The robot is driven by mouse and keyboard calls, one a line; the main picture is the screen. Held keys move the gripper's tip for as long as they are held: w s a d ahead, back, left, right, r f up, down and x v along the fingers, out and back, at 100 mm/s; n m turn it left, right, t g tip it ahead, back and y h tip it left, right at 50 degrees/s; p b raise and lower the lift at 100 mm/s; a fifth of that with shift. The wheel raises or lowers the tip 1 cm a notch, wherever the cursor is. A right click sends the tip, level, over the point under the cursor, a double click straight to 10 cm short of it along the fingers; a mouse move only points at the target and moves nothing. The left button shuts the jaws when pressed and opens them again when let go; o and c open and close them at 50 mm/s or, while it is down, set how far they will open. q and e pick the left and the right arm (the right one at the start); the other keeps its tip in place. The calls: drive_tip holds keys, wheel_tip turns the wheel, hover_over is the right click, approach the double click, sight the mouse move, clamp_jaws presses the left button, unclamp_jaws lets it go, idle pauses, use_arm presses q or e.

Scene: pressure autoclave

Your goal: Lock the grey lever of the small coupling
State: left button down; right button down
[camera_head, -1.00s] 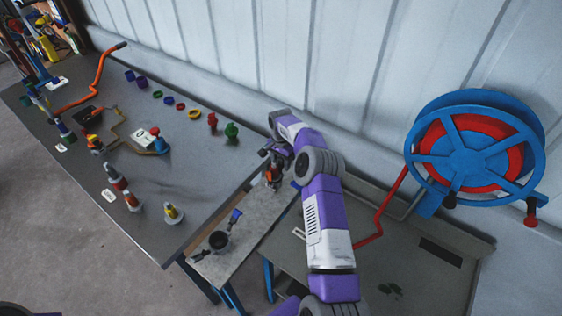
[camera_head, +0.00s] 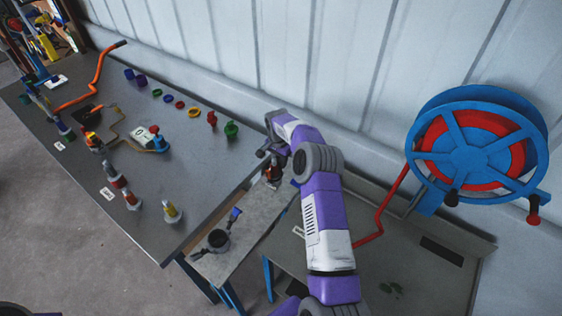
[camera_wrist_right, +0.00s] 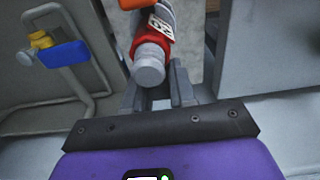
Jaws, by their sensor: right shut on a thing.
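The small coupling (camera_head: 272,172) stands on the narrow grey bench, with orange and dark parts showing below my right gripper (camera_head: 265,152). In the right wrist view it shows as a red and grey body (camera_wrist_right: 150,60) with a white label and an orange part at the top edge. My right gripper, which also shows in the wrist view (camera_wrist_right: 158,92), is at the coupling's near end, its fingers shut on the grey lever. The lever is mostly hidden between the fingers, so its angle cannot be told. My left gripper is not in view.
The long table (camera_head: 185,180) holds several couplings. A blue hose reel (camera_head: 478,150) hangs at right.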

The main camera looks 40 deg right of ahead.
drive_tip(key=c, duration=0.9)
unclamp_jaws()
drive_tip(key=r, duration=0.7)
drive_tip(key=shift+a+r, duration=0.3)
